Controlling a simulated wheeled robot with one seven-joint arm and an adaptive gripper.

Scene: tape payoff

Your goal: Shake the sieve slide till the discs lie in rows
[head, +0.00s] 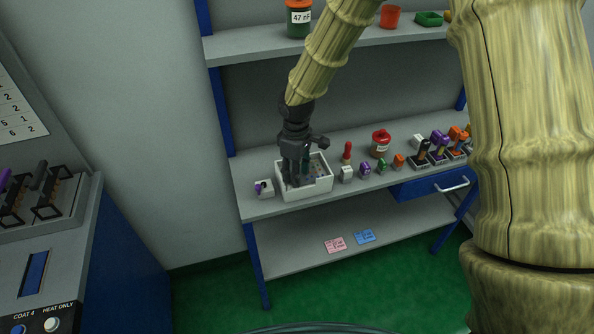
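A white open box (308,190) stands near the left end of the bench top; I take it to hold the sieve slide, but I cannot make out a slide for sure. Small greyish pieces, perhaps the discs, show on its floor to the right of my gripper; they are too small to tell whether they lie in rows. My gripper (293,183) points down into the left part of the box. Its fingers hide that part, and I cannot tell whether they are apart or hold anything.
A small white block with a purple piece (264,189) stands left of the box. Right of it are a red-handled item (347,166), small coloured blocks and a red-lidded jar (381,144). A shelf (370,45) runs above; a drawer handle (452,185) juts out at right.

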